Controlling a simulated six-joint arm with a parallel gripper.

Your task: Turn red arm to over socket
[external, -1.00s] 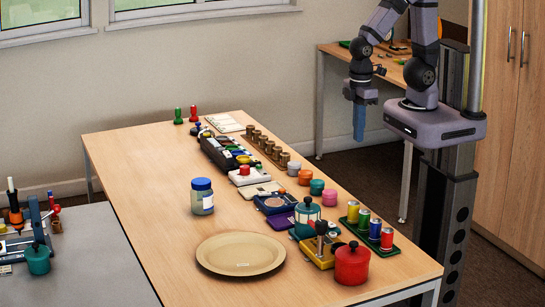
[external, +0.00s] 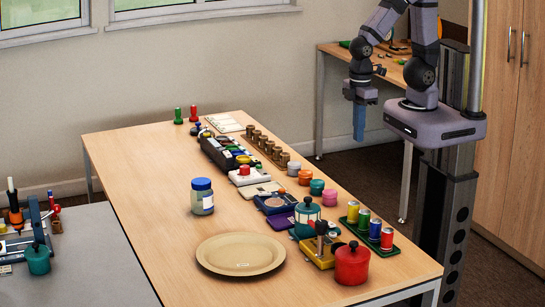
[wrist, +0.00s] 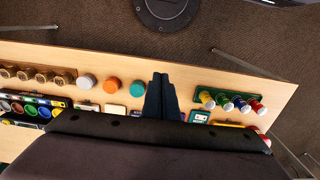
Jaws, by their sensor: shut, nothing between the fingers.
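My gripper (external: 358,122) hangs fingers-down beyond the right edge of the wooden table, above the floor and away from everything on the tabletop. In the wrist view its dark blue fingers (wrist: 161,98) are together, with nothing seen between them. I cannot clearly make out a red arm or its socket in either view. A yellow-based device (external: 318,253) with an upright black-knobbed handle stands near the front of the table. A blue-framed device (external: 36,214) with small red parts stands on the grey table at the left; its details are too small to tell.
On the wooden table are a tan plate (external: 241,254), a blue-lidded jar (external: 202,197), a red pot (external: 351,264), a green tray of cans (external: 392,248) and a row of brass weights (external: 268,146). The table's left side is mostly clear.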

